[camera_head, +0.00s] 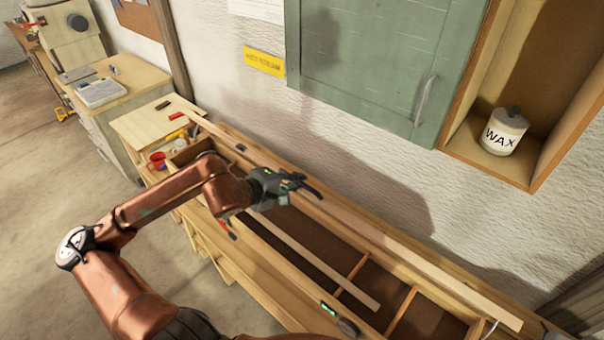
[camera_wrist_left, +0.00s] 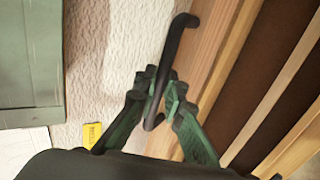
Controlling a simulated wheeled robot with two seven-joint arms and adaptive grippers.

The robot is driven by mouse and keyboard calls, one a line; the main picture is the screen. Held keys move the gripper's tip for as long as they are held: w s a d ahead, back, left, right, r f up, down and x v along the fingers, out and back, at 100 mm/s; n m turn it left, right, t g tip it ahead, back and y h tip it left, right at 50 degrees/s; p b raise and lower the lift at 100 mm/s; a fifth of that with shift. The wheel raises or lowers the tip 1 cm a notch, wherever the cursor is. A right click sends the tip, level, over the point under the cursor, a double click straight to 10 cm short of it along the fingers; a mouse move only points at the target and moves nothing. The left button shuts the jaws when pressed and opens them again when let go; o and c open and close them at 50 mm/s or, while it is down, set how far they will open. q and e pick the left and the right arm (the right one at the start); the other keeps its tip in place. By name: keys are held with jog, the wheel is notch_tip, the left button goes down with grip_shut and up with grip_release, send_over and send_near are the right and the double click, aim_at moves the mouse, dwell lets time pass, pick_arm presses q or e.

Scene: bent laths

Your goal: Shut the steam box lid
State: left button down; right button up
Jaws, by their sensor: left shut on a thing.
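The steam box (camera_head: 290,293) is a long wooden trough along the wall, with its dark inside and cross slats showing. Its lid (camera_head: 440,280) appears as a long pale board raised along the wall side, so the box is open. My left gripper (camera_head: 287,188) is over the back of the box. In the left wrist view, its green-grey fingers (camera_wrist_left: 163,98) are shut on a black bar handle (camera_wrist_left: 180,45) beside the pale wood. The arm hides part of the box. My right gripper is not in view.
A pale lath (camera_head: 315,260) lies lengthwise in the box opening. A green cabinet (camera_head: 375,60) and a shelf with a wax jar (camera_head: 500,131) hang above. A red mug (camera_head: 157,160) stands by the box's far end. Open floor (camera_head: 60,220) lies at left.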

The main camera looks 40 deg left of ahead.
pick_arm(q)
jog(key=s+a+f, duration=0.1)
jog(key=s+f, duration=1.5)
jog(key=f, duration=1.1)
jog(key=shift+s+a+f, duration=0.15)
jog(key=shift+s, duration=0.15)
jog(key=c, duration=1.7)
grip_release()
